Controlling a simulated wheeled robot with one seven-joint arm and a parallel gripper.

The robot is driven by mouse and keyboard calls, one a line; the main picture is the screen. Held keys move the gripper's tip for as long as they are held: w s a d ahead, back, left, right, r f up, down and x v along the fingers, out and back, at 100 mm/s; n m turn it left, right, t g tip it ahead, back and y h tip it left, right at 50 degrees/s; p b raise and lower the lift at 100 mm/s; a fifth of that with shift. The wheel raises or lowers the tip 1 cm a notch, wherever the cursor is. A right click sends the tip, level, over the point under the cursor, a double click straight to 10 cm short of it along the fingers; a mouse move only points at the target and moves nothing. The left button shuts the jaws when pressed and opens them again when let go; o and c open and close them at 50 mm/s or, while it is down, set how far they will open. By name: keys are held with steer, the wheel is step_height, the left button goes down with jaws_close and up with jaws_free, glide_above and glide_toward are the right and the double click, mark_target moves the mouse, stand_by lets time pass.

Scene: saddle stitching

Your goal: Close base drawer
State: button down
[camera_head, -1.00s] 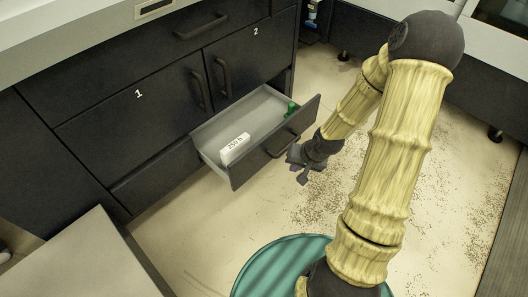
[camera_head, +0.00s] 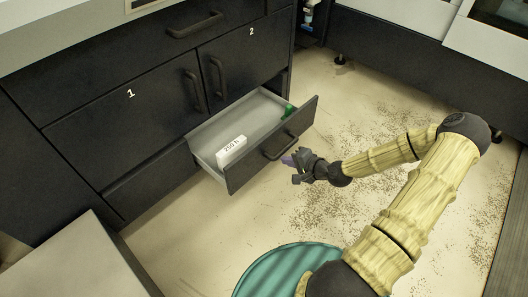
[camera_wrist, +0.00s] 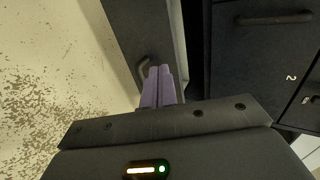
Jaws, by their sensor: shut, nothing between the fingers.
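The base drawer (camera_head: 272,148) stands pulled out at the bottom of the dark cabinet. Its grey inside holds a white box labelled 250 h (camera_head: 232,151) and a green item (camera_head: 289,109) near the far front corner. The drawer front has a dark bar handle (camera_head: 280,149). My gripper (camera_head: 290,160) is just in front of the drawer front, beside the handle. In the wrist view my purple fingers (camera_wrist: 158,86) are together and empty, with their tips by the handle (camera_wrist: 144,69). I cannot tell whether they touch it.
Cabinet doors marked 1 (camera_head: 120,115) and 2 (camera_head: 245,60) are shut above the drawer. A grey surface (camera_head: 75,262) is at the lower left. Speckled open floor (camera_head: 350,130) lies in front of the drawer and to its right.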

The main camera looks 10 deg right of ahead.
steer(key=b, duration=0.7)
glide_toward(255, 149)
steer(key=x, duration=0.5)
steer(key=shift+w+f, duration=0.1)
steer(key=shift+f, duration=0.5)
steer(key=shift+w+a+r+b, duration=0.15)
steer(key=shift+w+a+b, duration=0.1)
steer(key=shift+w+b, duration=0.15)
steer(key=shift+w, duration=0.15)
